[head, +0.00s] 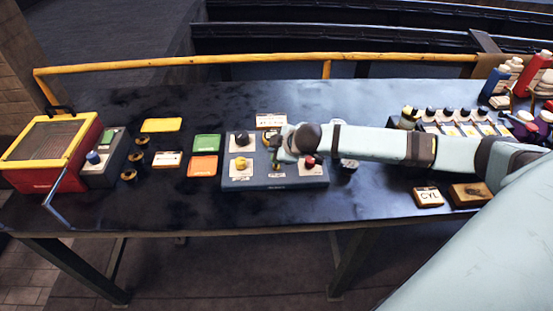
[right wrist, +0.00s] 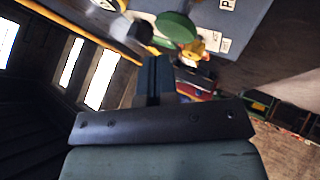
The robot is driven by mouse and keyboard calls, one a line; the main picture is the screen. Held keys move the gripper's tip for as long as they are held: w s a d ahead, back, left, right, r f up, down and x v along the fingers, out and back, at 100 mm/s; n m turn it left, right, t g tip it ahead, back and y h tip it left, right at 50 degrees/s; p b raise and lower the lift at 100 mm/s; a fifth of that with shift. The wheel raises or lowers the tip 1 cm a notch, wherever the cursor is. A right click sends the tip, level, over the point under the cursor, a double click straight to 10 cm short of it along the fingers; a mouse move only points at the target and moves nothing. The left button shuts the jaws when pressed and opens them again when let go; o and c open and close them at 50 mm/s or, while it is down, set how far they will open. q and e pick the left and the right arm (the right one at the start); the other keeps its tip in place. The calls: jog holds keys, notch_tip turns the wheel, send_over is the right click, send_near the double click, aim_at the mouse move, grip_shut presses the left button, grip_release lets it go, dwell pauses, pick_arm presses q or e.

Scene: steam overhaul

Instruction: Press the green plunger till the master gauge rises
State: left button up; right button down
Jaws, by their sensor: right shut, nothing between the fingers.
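The green plunger (right wrist: 176,27) shows as a round green cap in the right wrist view, just beyond my fingertips. In the head view my right gripper covers most or all of it. My right gripper (head: 277,158) is over the middle of the blue-grey control panel (head: 262,182). Its fingers are shut and empty; they also show in the right wrist view (right wrist: 156,68). I cannot tell whether they touch the green cap. My left gripper is not in view.
The panel also has a black knob (head: 242,138), a yellow knob (head: 240,163) and a red knob (head: 310,161). Green (head: 207,142) and orange (head: 202,167) plates lie left of it. A red and yellow box (head: 50,150) stands far left. Bottles (head: 495,80) crowd the right end.

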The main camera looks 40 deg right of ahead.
dwell(0.6)
dwell(0.7)
dwell(0.5)
jog(key=shift+f, duration=0.15)
jog(key=shift+f, duration=0.25)
dwell(0.4)
